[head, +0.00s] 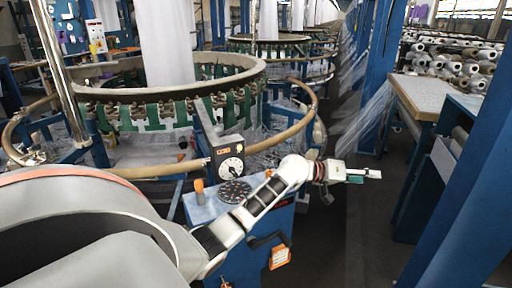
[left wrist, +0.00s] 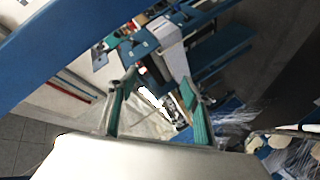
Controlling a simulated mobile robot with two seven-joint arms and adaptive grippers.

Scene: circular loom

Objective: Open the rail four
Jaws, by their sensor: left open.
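A tan curved rail (head: 172,169) runs around the front of the nearest circular loom (head: 215,75). Its right part bends back beside the aisle. I cannot tell which rail is number four. My left gripper (head: 374,174) reaches out to the right over the aisle, past the loom's control box, and is apart from the rail. In the left wrist view its two green-padded fingers (left wrist: 158,98) stand apart with nothing between them. My right gripper is not in view.
A blue control box with a black dial (head: 234,191) and a gauge (head: 231,166) stands under my left arm. A table (head: 428,95) and blue posts (head: 470,190) line the right. Spools (head: 455,65) lie behind. The dark aisle floor (head: 355,235) is free.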

